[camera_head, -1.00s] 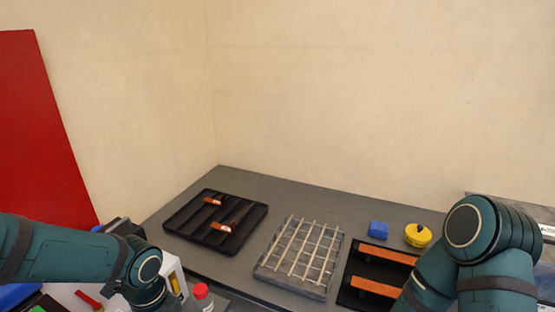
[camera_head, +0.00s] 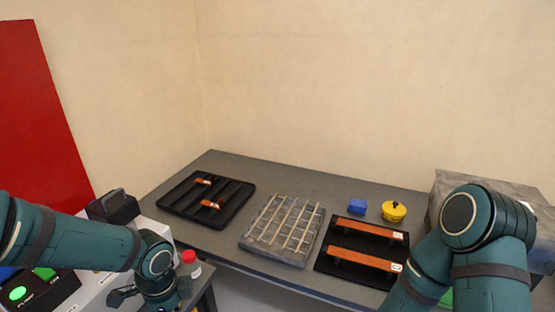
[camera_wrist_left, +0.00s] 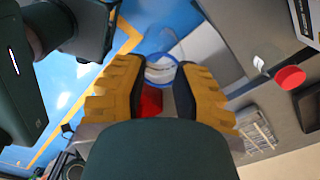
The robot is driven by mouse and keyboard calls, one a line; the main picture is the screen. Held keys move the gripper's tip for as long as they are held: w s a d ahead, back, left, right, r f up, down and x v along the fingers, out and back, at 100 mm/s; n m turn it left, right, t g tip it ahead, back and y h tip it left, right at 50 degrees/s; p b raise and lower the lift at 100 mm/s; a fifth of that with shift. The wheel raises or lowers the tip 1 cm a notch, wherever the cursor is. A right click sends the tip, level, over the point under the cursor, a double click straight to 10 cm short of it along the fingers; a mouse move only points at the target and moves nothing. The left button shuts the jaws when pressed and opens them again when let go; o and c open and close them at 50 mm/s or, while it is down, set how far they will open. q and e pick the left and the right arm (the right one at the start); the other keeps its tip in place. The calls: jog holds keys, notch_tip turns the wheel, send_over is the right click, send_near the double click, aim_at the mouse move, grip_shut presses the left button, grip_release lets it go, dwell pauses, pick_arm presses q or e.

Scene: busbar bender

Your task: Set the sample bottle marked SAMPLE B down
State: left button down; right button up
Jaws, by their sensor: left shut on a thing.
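In the head view my left wrist is at the lower left, and the fingers and held bottle are hidden. A red-capped bottle (camera_head: 190,264) stands to the right of that wrist, apart from the fingers in the wrist view (camera_wrist_left: 290,78). My right gripper is out of view.
A grey bench (camera_head: 300,185) carries a black tray (camera_head: 243,190), a wire rack (camera_head: 284,230), a black holder with copper bars (camera_head: 362,252), a blue block (camera_head: 357,206) and a yellow round thing (camera_head: 394,211). A machine with a lit green button (camera_head: 18,293) stands at lower left.

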pick_arm(q)
jog(key=n, duration=0.1)
jog(key=d+f+n, duration=0.1)
jog(key=shift+w+n, duration=0.3)
jog(key=shift+n, duration=0.1)
jog(key=w+d+f+n, duration=0.3)
jog(key=d+f+n, duration=0.1)
jog(key=n, duration=0.8)
jog(key=shift+f, duration=0.85)
